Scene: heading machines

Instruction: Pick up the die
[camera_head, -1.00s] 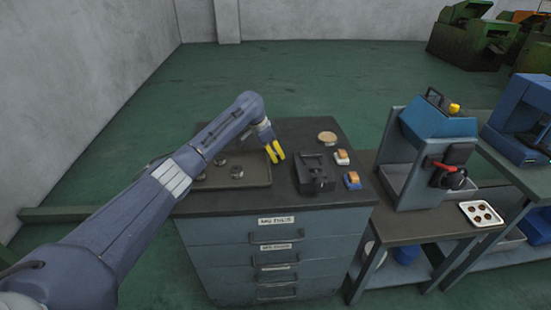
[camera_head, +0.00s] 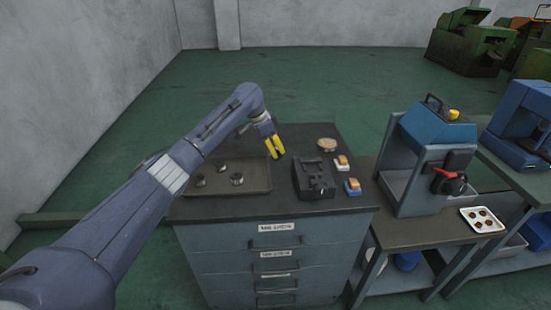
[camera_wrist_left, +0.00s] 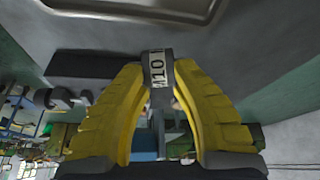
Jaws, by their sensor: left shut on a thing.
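My left gripper (camera_head: 275,147) has yellow fingers and is above the right end of the tray on the drawer cabinet. In the head view the held die is too small to make out. Several dark round dies lie on the tray, among them one (camera_head: 237,179) near its front and one (camera_head: 200,181) at its left. My right gripper is not in view.
The tray (camera_head: 262,188) sits on the cabinet's left side. A blue machine (camera_head: 436,125) stands on the right bench beside a white tray (camera_head: 482,232) of round parts.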

